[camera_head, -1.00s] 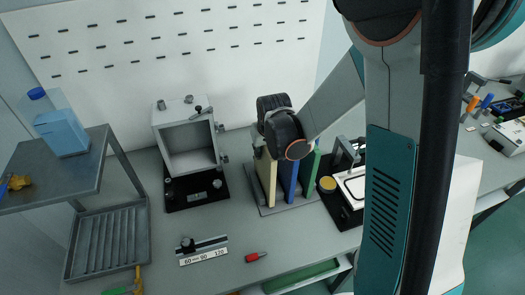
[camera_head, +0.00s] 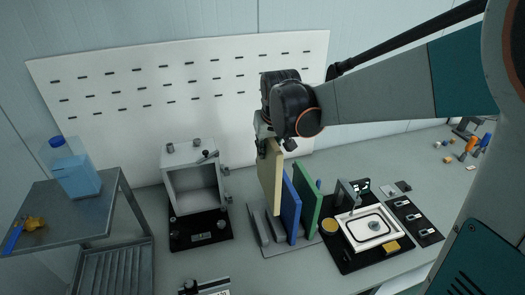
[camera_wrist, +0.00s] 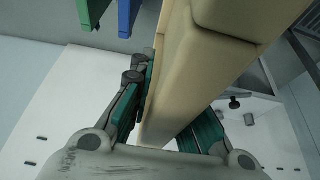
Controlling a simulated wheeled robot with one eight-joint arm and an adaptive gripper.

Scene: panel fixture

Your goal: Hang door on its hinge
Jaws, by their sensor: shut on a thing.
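My gripper (camera_head: 267,138) is shut on the top of a cream door panel (camera_head: 271,182). The panel hangs upright, with its lower edge above the base of the rack (camera_head: 287,247). In the wrist view the cream panel (camera_wrist: 200,70) runs between the two teal finger pads of my gripper (camera_wrist: 168,120). The grey open-fronted box (camera_head: 196,187) stands to the left of the panel on a black base. Small hinge parts (camera_head: 227,171) stick out from its right side. Its opening faces forward and has no door on it.
A blue panel (camera_head: 291,212) and a green panel (camera_head: 308,212) stand in the rack, close right of the held panel. A black board with a white tray (camera_head: 352,232) lies further right. A metal shelf (camera_head: 75,205) with a blue bottle (camera_head: 77,172) stands left. A white pegboard (camera_head: 130,95) is behind.

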